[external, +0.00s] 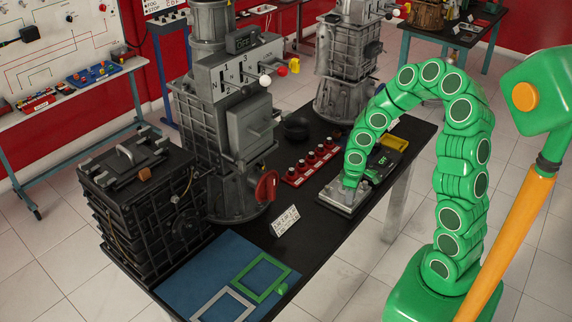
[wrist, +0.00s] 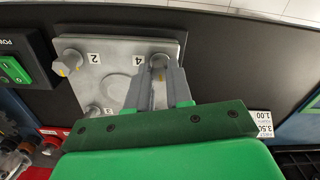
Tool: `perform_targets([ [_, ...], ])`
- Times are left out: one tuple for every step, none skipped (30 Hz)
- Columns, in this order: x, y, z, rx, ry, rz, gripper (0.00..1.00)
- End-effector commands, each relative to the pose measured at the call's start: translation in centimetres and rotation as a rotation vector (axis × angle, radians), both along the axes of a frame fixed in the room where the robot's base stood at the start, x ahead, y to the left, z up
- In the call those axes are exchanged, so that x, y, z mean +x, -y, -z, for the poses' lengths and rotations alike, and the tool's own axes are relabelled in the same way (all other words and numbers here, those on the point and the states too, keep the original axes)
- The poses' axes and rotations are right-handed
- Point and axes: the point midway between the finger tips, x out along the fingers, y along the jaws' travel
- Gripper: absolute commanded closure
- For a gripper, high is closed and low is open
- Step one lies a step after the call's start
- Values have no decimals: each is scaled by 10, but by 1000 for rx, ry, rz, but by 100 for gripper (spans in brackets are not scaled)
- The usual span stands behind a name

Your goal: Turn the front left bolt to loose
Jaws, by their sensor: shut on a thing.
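A light grey metal plate (external: 338,196) lies on the dark bench, below the end of my arm. In the wrist view the plate (wrist: 118,92) bears bolts with printed numbers, which appear upside down. A bolt with a yellow mark (wrist: 68,63) stands by the 2, and another bolt (wrist: 94,110) stands by the 3. My gripper (wrist: 161,80) is shut on the bolt by the 4 (wrist: 159,62), near the plate's corner. In the external view my gripper (external: 350,183) is low at the plate; its fingers are hard to make out. The held bolt's turn angle is unclear.
A black box with a green switch (wrist: 14,70) stands beside the plate. A red strip with several knobs (external: 311,164), a yellow tray (external: 390,141) and a white card (external: 285,220) are close by. A tall grey engine unit (external: 222,110) stands left on the bench.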

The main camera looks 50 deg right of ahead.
Motion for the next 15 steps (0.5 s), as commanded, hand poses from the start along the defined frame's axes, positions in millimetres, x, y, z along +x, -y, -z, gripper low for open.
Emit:
perform_targets([
  [0, 1, 0, -1, 0, -41, 100],
  [0, 1, 0, -1, 0, -69, 100],
  [0, 0, 0, -1, 0, -106, 100],
  [0, 1, 0, -1, 1, -135, 100],
  [0, 1, 0, -2, 0, -164, 100],
  [0, 1, 0, -2, 1, -203, 100],
  [0, 1, 0, -1, 1, -231, 100],
  [0, 0, 0, -1, 1, -259, 100],
  [0, 0, 0, -1, 1, -297, 100],
  [0, 0, 0, -1, 1, -326, 100],
  [0, 0, 0, -1, 1, -354, 100],
  [0, 0, 0, -1, 1, -392, 100],
  [0, 0, 0, -1, 0, -421, 100],
  [0, 0, 0, -1, 0, -449, 100],
  [0, 0, 0, -1, 0, -487, 100],
])
